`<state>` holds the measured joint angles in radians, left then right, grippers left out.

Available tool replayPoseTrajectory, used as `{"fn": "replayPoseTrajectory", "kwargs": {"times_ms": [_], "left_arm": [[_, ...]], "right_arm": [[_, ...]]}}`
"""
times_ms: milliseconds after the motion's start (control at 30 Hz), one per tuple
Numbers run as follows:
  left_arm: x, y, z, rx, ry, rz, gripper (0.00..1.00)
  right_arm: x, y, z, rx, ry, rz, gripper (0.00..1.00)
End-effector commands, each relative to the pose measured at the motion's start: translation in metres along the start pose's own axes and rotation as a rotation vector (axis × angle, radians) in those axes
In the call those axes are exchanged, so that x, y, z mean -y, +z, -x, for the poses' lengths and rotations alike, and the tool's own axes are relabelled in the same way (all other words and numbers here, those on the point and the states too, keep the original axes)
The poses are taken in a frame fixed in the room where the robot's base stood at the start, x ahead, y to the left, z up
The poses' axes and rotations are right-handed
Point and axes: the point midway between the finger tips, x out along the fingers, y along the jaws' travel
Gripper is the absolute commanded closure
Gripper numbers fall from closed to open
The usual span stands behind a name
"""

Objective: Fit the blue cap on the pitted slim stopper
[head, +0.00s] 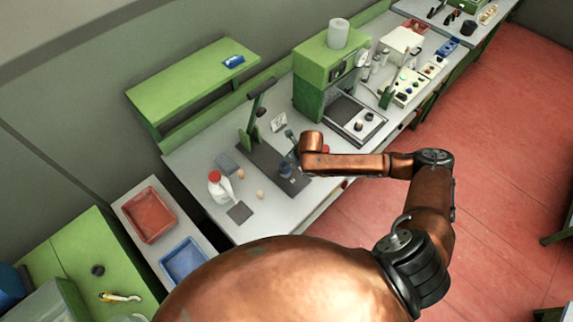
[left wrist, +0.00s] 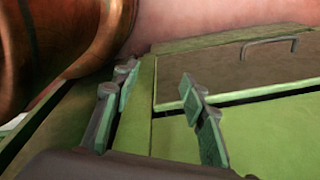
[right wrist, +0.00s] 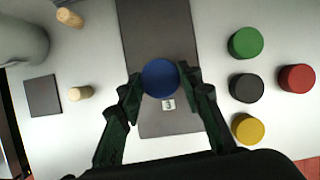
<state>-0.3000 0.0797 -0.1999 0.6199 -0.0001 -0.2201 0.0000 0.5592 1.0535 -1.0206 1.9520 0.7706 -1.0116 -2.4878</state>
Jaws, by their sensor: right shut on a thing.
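The blue cap (right wrist: 160,78) is held between the fingertips of my right gripper (right wrist: 163,88), over a long dark board (right wrist: 158,25). In the head view my right gripper (head: 288,167) is at the board with the blue cap (head: 285,172). Two small cork stoppers, one (right wrist: 80,93) near a dark square pad and one (right wrist: 70,17) farther off, are on the bench left of the board. I cannot tell which is pitted. My left gripper (left wrist: 158,82) has its fingers apart and empty, before a green cabinet; it is outside the head view.
Green (right wrist: 245,42), black (right wrist: 246,87), yellow (right wrist: 248,128) and red (right wrist: 297,78) caps stand right of the board. A white bottle (head: 219,187) and the dark square pad (right wrist: 43,96) are to the left. A green lever stand (head: 253,122) rises from the board.

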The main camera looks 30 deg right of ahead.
Motion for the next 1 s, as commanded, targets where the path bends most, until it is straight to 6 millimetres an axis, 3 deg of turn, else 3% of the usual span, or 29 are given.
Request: {"fn": "replayPoseTrajectory", "kwargs": {"times_ms": [867,900,1000], "left_arm": [[0.0001,-0.0003,0.0001,0.000,0.000,0.000,0.60],[0.0001,-0.0003,0.0001,0.000,0.000,0.000,0.60],[0.0001,-0.0003,0.0001,0.000,0.000,0.000,0.60]], "right_arm": [[-0.0004,-0.0022,-0.0064,0.002,0.001,0.000,0.78],[-0.0003,-0.0021,-0.0064,0.002,0.001,0.000,0.64],[-0.0004,-0.0022,-0.0063,0.002,0.001,0.000,0.58]]}}
